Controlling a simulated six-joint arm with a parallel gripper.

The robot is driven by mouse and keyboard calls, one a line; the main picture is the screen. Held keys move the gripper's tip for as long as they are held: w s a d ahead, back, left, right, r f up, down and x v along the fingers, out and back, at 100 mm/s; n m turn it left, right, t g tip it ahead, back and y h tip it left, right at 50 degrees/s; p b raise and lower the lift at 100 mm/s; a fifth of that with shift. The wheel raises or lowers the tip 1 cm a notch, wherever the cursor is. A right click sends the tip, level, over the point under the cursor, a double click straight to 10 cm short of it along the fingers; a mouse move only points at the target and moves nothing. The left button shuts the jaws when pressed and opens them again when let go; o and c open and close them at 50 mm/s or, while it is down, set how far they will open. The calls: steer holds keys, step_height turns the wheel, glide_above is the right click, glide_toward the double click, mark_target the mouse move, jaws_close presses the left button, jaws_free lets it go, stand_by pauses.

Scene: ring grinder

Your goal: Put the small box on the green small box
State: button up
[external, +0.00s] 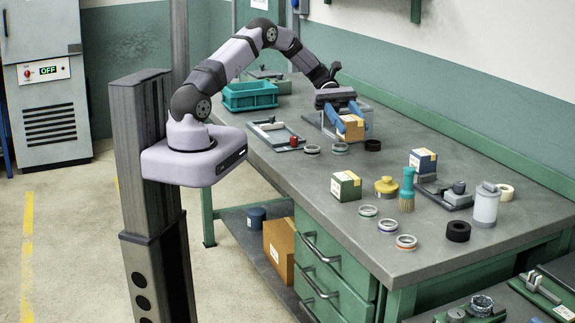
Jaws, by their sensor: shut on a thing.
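A small orange-brown box (352,128) with a pale label is between the blue fingers of my gripper (347,119), toward the back of the workbench. My gripper is shut on it. I cannot tell from this view whether the box touches the bench or is just above it. The green small box (346,186), with a pale label on its front, stands on the bench nearer the camera. It is apart from my gripper, and its top is clear.
A yellow pot (386,187), a teal brush (407,190), a white bottle (486,205) and several rings are nearby. A teal crate (250,95) and a tray (275,133) lie at the left.

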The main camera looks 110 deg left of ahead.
mark_target(357, 134)
steer(key=shift+w+d+f+b, duration=0.1)
steer(key=shift+d+f+b, duration=0.05)
steer(key=shift+f+b, duration=0.2)
steer(key=w+b, duration=0.1)
steer(key=b, duration=0.1)
steer(key=d+f+b, duration=0.1)
steer(key=b, duration=0.1)
steer(key=shift+w+f+m+g, duration=0.1)
steer(key=shift+w+m+g, duration=0.2)
steer(key=shift+w+g, duration=0.1)
steer(key=shift+m+g+h, duration=0.5)
steer(key=shift+m+g, duration=0.1)
steer(key=shift+m, duration=0.1)
steer(key=w+d+r+b, duration=0.1)
steer(key=b, duration=0.1)
steer(key=w+d+r+b, duration=0.1)
steer(key=d+b, duration=0.1)
steer(key=b, duration=0.1)
steer(key=d+r+b, duration=0.1)
steer(key=b, duration=0.1)
steer(key=shift+w+d+b, duration=0.3)
steer(key=shift+w+d, duration=0.05)
steer(key=shift+w, duration=0.05)
steer(key=d+r+n+t+y+b, duration=0.1)
steer(key=d+r+b, duration=0.4)
steer(key=d, duration=0.7)
steer(key=shift+s+d+r+n+t+y+b, duration=0.25)
steer(key=shift+s+n+t+y+b, duration=0.1)
steer(key=shift+n+t+b, duration=0.4)
